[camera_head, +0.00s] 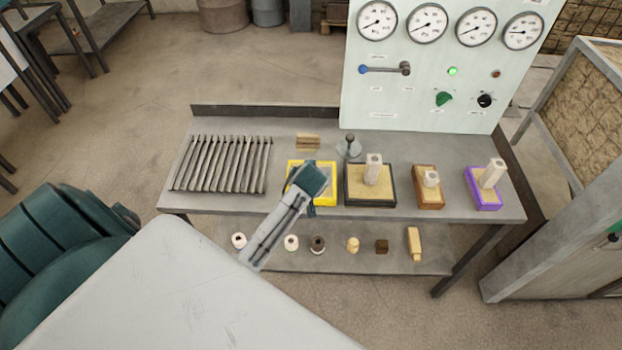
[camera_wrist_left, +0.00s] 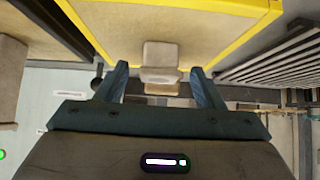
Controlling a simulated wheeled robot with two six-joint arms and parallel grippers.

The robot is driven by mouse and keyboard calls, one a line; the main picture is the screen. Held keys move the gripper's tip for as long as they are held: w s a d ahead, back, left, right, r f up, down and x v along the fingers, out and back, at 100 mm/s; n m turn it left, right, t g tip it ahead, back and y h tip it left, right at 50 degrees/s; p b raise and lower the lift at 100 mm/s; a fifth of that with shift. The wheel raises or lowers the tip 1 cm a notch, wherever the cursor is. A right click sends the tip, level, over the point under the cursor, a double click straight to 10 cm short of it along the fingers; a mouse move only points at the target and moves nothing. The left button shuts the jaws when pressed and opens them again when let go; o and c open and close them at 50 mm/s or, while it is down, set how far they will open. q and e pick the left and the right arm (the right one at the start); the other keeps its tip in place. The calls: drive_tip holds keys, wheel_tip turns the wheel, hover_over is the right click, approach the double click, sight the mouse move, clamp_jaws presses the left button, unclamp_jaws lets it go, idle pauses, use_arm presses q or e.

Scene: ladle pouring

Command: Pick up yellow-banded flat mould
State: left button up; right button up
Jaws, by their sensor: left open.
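The yellow-banded flat mould (camera_head: 328,202) lies on the workbench, partly covered by my left gripper (camera_head: 308,182) above it. In the left wrist view, the mould's yellow band (camera_wrist_left: 232,38) and sandy top fill the upper part. The jaws are open with gaps on both sides of the block. Whether the fingers touch the mould is not clear. My right gripper is not in view.
Dark-framed (camera_head: 371,203), brown (camera_head: 428,205) and purple (camera_head: 484,206) moulds stand to the right. A rack of grey bars (camera_head: 220,163) lies left. A grey tool (camera_head: 348,148) and wooden pieces (camera_head: 307,142) lie behind. A gauge panel (camera_head: 440,95) rises behind the bench; small parts sit below.

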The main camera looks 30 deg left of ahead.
use_arm(q)
drive_tip(key=shift+x, duration=0.85)
drive_tip(key=shift+c, duration=0.4)
drive_tip(key=shift+s, duration=0.1)
clamp_jaws()
drive_tip(key=shift+r, duration=0.1)
